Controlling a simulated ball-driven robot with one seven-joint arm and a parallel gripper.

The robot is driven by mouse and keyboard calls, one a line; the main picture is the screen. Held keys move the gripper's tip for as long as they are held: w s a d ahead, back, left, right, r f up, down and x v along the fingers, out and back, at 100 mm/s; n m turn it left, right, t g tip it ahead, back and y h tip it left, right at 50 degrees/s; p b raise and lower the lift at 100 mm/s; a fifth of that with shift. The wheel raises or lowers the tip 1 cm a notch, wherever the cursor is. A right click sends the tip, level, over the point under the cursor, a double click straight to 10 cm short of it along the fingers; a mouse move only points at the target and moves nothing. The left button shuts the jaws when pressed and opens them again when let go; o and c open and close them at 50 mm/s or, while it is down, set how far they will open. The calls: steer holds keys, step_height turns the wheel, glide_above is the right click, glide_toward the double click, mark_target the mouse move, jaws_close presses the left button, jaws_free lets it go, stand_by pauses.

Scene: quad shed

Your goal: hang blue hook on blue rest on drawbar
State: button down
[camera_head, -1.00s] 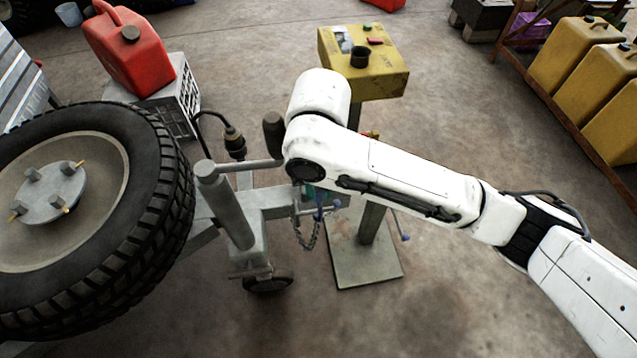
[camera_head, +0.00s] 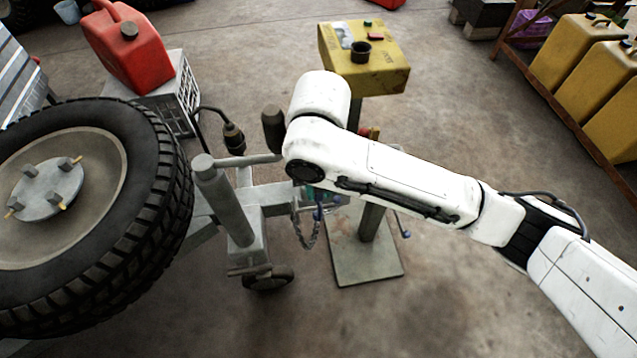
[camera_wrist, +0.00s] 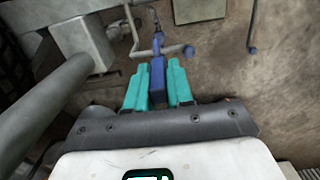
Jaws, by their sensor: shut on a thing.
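My gripper (camera_wrist: 160,84) has teal fingers and is shut on the blue hook (camera_wrist: 157,76). The hook's upper end reaches a thin grey rod with a blue tip, which looks like the blue rest (camera_wrist: 189,51). I cannot tell whether the hook hangs on the rod or only lies against it. In the head view the hook (camera_head: 318,212) is a small blue piece below my wrist, with a chain (camera_head: 307,238) hanging beside it. My arm hides most of my fingers there. The grey drawbar (camera_head: 272,195) runs behind them.
A grey jack post (camera_head: 226,205) and a large tyre (camera_head: 165,215) stand left. A yellow box on a stand (camera_head: 365,70) is behind my arm, with a blue-tipped lever (camera_head: 405,234) low on it. Open floor lies in front right.

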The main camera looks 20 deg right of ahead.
steer(key=shift+f+b, duration=0.8)
steer(key=shift+f, duration=0.45)
steer(key=c, duration=0.9)
jaws_free()
steer(key=shift+o, duration=0.3)
steer(key=o, duration=0.4)
steer(key=shift+c, duration=0.2)
steer(key=shift+r, duration=0.1)
steer(key=shift+o, duration=0.2)
steer(key=shift+r+p, duration=4.1)
steer(key=shift+r, duration=0.35)
